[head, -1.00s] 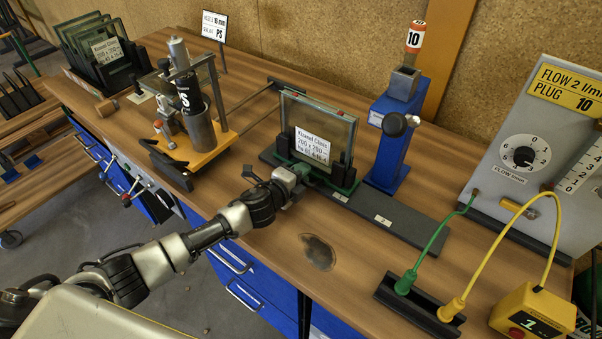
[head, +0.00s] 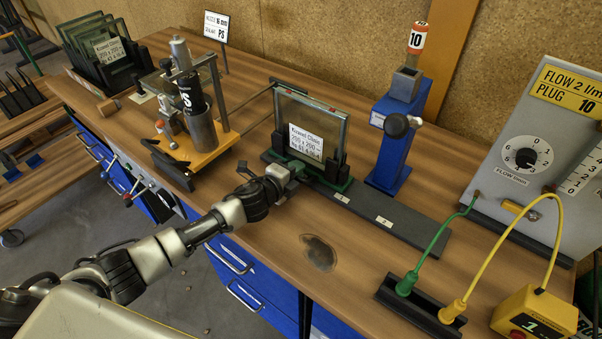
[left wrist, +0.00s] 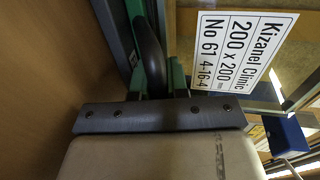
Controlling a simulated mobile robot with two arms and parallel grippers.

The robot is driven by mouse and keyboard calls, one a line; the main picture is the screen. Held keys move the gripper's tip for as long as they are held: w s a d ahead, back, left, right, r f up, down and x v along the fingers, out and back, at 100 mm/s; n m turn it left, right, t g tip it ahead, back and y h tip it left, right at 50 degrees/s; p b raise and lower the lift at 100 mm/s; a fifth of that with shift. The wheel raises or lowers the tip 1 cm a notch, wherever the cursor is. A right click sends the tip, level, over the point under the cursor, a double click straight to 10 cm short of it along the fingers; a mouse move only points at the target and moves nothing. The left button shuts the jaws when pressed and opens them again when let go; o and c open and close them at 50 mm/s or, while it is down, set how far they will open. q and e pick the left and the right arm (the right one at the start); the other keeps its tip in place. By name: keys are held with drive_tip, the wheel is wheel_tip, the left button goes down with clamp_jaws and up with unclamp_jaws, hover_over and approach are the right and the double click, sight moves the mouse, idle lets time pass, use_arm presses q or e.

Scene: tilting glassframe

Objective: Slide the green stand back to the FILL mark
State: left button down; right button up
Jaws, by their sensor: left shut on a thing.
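The green stand (head: 338,184) holds an upright glass pane (head: 312,125) with a white label, between black holders. It sits at the left part of a dark rail (head: 415,234). Two small white marks (head: 342,198) (head: 384,220) lie on the rail to its right; their lettering is too small to read. My left gripper (head: 291,173) is shut on the stand at its front left. In the left wrist view, a green part of the stand (left wrist: 177,76) and the labelled glass (left wrist: 235,55) show close beyond my gripper; the fingertips are hidden. My right gripper is out of view.
A blue post (head: 389,155) with a black knob stands right behind the rail. A wooden-based fixture (head: 212,150) with bottles is to the left. Cables, a black holder (head: 420,305) and a yellow box (head: 537,318) are at right. The front bench beside the rail is mostly clear.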

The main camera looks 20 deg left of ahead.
use_arm(q)
drive_tip(key=shift+a, duration=0.25)
drive_tip(key=c, duration=1.4)
unclamp_jaws()
drive_tip(key=shift+a, duration=0.1)
drive_tip(key=b+v, duration=0.1)
drive_tip(key=v, duration=0.9)
drive_tip(key=shift+s+a, duration=0.15)
drive_tip(key=shift+s, duration=0.15)
